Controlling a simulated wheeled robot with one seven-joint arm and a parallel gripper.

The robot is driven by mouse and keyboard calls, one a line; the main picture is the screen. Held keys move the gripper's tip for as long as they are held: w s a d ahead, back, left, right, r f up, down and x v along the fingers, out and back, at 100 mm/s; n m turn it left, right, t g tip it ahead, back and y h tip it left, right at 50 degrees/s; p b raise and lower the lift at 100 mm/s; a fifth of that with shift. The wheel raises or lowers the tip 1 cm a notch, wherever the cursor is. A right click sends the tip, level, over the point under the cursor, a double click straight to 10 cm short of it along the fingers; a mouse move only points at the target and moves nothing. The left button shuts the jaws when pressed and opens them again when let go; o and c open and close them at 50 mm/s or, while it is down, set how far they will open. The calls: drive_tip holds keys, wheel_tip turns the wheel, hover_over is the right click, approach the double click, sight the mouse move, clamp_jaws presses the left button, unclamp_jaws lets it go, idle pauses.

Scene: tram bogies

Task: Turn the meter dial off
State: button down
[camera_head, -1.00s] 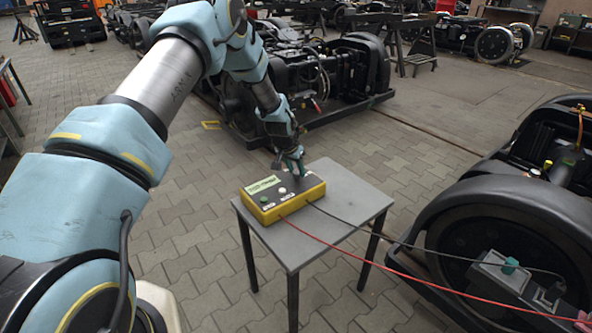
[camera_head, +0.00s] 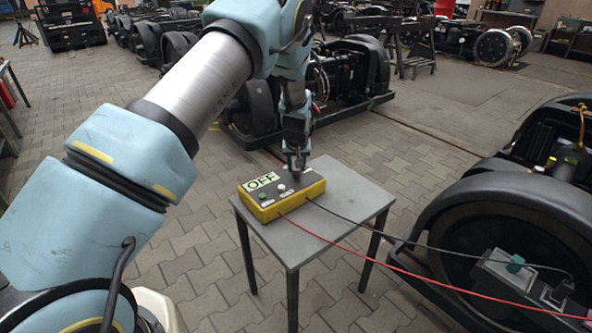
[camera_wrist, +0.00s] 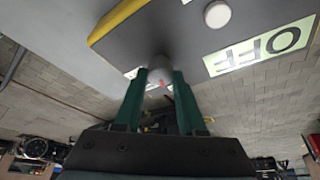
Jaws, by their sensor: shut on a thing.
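The meter (camera_head: 275,205) is a yellow box with a dark top, standing on a small grey table. Its screen (camera_head: 262,181) reads OFF in the head view; it shows upside down in the wrist view (camera_wrist: 260,46). The dial (camera_wrist: 160,68) is a grey knob with a small red mark. My gripper (camera_wrist: 159,82) has its two green fingers shut on the dial, one on each side. In the head view my gripper (camera_head: 296,165) stands over the back right of the meter and hides the dial.
The grey table (camera_head: 340,220) has bare room right of the meter. More bogies stand behind.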

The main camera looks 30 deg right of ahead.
drive_tip(key=shift+n+y+b, duration=0.4)
drive_tip(key=shift+n+y, duration=0.1)
drive_tip(key=shift+n, duration=1)
drive_tip(key=c, duration=0.5)
unclamp_jaws()
drive_tip(key=shift+d, duration=0.1)
drive_tip(key=d+b+v, duration=0.1)
drive_tip(key=v, duration=0.9)
drive_tip(key=shift+s+a+r, duration=0.25)
drive_tip(key=shift+s+a, duration=0.1)
drive_tip(key=shift+a, duration=0.15)
